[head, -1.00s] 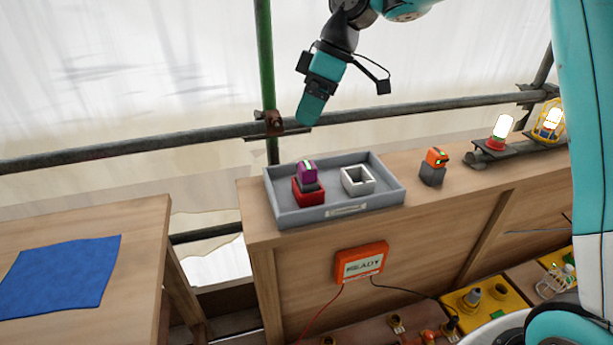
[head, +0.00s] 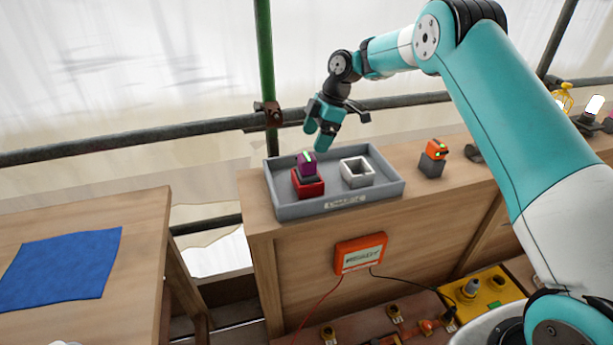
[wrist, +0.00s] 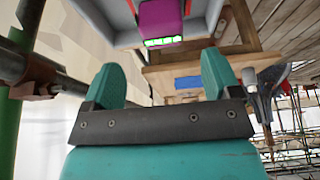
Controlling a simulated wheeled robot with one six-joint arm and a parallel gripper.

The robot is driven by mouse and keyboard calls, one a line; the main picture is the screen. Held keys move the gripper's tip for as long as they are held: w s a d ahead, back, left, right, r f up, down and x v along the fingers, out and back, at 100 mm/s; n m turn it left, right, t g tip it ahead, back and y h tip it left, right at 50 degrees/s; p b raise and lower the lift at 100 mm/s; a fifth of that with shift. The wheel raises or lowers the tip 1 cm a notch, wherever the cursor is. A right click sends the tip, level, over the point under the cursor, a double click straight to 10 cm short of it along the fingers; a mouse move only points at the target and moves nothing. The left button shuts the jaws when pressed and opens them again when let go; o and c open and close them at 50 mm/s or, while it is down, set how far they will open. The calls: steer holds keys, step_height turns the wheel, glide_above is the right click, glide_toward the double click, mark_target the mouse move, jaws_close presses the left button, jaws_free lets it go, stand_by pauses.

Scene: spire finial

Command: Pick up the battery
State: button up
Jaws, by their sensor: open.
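A purple battery-like block (head: 306,162) with green lights sits upright in a red holder (head: 308,187) in the left part of a grey tray (head: 285,211).
A white square holder (head: 357,173), open and empty, sits in the tray's right part. Behind the bench runs a metal rail (head: 170,134) with a green upright pole (head: 265,60). A blue cloth (head: 60,270) lies on the left table. An orange box (head: 360,253) hangs on the bench front.

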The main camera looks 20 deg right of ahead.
mark_target(309, 156)
steer(key=p+x, duration=0.1)
steer(key=x, duration=0.2)
steer(key=p+x, duration=0.1)
steer(key=x, duration=0.3)
steer(key=shift+s+f, duration=0.2)
steer(key=shift+f, duration=0.15)
steer(key=shift+c, duration=0.5)
steer(key=c, duration=1.1)
steer(key=shift+c, duration=0.2)
